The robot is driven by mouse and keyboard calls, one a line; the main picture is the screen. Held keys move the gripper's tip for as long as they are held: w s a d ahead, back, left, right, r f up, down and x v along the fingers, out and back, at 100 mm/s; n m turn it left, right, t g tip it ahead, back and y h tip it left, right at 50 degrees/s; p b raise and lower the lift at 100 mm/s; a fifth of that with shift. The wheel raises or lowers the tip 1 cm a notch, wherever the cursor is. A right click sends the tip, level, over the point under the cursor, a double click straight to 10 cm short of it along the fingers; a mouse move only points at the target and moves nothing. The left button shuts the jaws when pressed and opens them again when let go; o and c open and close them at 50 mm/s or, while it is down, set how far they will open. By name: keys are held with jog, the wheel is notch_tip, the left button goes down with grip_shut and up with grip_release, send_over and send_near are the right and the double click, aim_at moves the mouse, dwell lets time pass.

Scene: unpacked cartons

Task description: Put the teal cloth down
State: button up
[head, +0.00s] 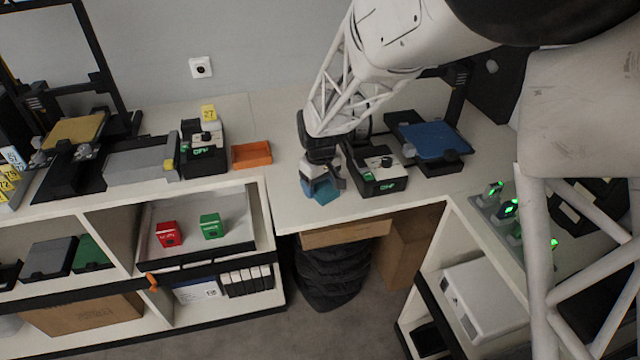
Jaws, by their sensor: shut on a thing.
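My gripper (322,172) points down over the middle of the white worktop, close to its front edge. It is shut on the teal cloth (324,192), a small blue-green piece showing below and between the fingers. The cloth is at or just above the worktop (296,212); I cannot tell whether it touches. Part of the cloth is hidden by the fingers.
A black device with a green display (378,172) stands close right of my gripper. A printer with a blue bed (434,140) is further right. An orange tray (251,155) lies to the left. A dark bag (330,275) stands below the edge.

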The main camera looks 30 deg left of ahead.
aim_at(320, 185)
jog(key=shift+f, duration=0.1)
jog(key=o, duration=0.8)
notch_tip(320, 185, up, 12)
jog(key=shift+r, duration=0.15)
dwell(0.3)
dwell(0.8)
